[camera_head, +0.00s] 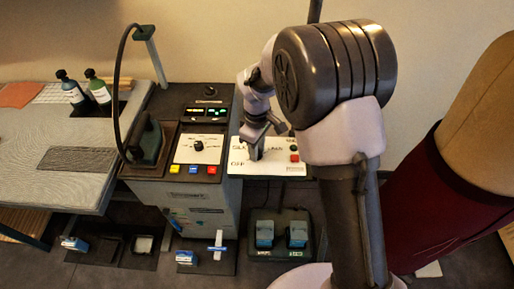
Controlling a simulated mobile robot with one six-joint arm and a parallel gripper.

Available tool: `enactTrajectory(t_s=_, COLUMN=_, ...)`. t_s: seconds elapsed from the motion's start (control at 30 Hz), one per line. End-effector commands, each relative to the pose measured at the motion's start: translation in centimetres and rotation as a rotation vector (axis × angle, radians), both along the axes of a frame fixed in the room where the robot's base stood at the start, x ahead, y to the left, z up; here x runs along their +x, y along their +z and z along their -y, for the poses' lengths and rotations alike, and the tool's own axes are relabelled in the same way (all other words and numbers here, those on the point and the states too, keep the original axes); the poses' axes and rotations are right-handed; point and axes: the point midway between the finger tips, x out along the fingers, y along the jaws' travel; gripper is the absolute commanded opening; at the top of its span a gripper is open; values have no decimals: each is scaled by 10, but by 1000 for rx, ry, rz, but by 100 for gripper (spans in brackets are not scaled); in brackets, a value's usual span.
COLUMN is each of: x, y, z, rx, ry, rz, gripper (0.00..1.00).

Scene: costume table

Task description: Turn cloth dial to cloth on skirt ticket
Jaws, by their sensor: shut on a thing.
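My gripper (257,148) is at the white dial panel (238,166) at the right end of the console. It is shut on the cloth dial, which it mostly covers, so the pointer's direction cannot be told. Lettering like "SILK" and "OFF" shows left of my gripper, and part of another word shows to its right. The dark red skirt (428,208) hangs on a tan dress form at the right. I cannot make out a readable skirt ticket.
A second panel with a black knob (199,145) and coloured buttons is left of my gripper. An iron (147,142) and two bottles (72,90) stand farther left. Pedals (265,235) lie on the floor. My arm blocks the view right of the panel.

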Motion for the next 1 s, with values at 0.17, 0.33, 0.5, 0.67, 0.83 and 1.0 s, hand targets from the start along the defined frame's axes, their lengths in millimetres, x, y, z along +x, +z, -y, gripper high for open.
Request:
enactTrajectory(t_s=0.17, x=0, y=1, z=0, rx=1, ry=-163, rz=1, gripper=0)
enactTrajectory(t_s=0.33, x=0, y=0, z=0, rx=1, ry=-325, rz=1, gripper=0)
enactTrajectory(t_s=0.5, x=0, y=0, z=0, rx=1, ry=-487, rz=1, gripper=0)
enactTrajectory(t_s=0.67, x=0, y=0, z=0, rx=1, ry=-639, rz=1, gripper=0)
enactTrajectory(t_s=0.83, x=0, y=0, z=0, rx=1, ry=-800, rz=1, gripper=0)
enactTrajectory(t_s=1.0, x=0, y=0, z=0, rx=1, ry=-962, rz=1, gripper=0)
